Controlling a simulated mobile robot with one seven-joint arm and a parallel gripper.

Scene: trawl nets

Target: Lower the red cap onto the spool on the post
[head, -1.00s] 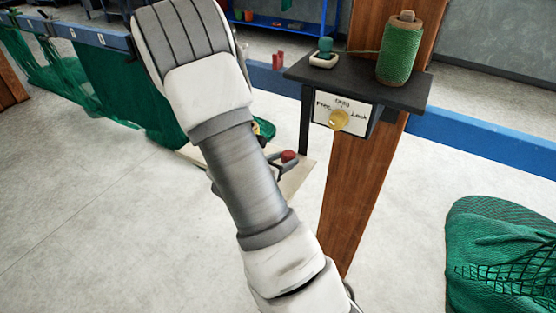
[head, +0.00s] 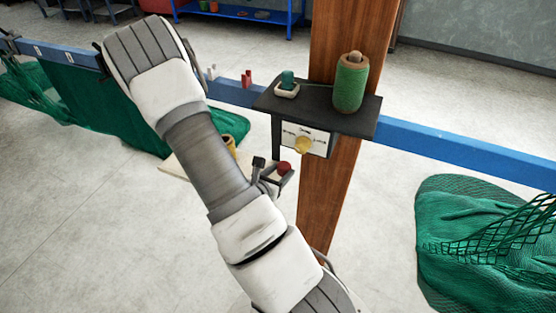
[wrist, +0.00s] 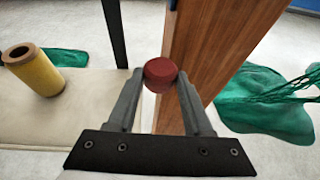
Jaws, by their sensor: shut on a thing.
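The red cap (wrist: 160,72) is held between the fingertips of my gripper (wrist: 160,84) in the wrist view. In the head view the red cap (head: 284,168) shows at the tip of my gripper (head: 272,172), below and left of the post shelf. The green spool (head: 350,84) stands upright on the dark shelf (head: 310,110) fixed to the wooden post (head: 328,200); a brown core end shows at its top. The cap is apart from the spool and lower than it. The spool is out of the wrist view.
A box with a yellow knob (head: 303,145) hangs under the shelf, and a green-topped item (head: 287,84) sits on it. A yellow tube (wrist: 33,72) stands on a pale board (wrist: 90,105). A blue rail (head: 460,152) passes by the post. Green netting (head: 475,235) lies right.

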